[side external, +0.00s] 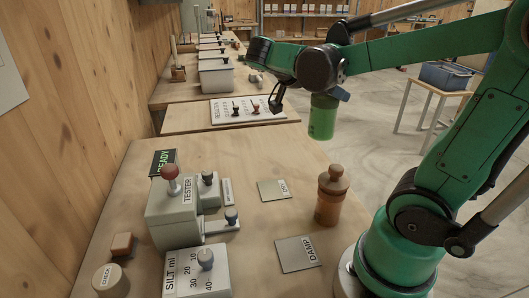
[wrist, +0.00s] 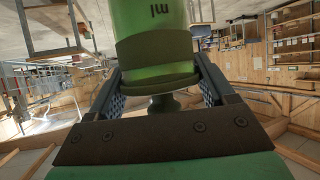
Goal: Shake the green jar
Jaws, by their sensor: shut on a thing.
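The green jar (side external: 322,117) hangs in the air beyond the far right edge of the near table. My gripper (side external: 338,94) is shut on it and holds it from above. In the wrist view the green jar (wrist: 152,30) fills the upper middle, with part of a printed "ml" mark showing. My two fingers (wrist: 158,92) are at either side of its dark lid and knob. The jar's far end is cut off in the wrist view. I cannot tell what it contains.
An orange-brown jar (side external: 331,196) stands on the near table (side external: 250,160). A tester (side external: 178,208), a silt dial box (side external: 197,271), a damp plate (side external: 297,254) and a dry plate (side external: 273,190) are there too. A labelled panel with knobs (side external: 247,108) lies behind. A blue bin (side external: 445,75) stands at right.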

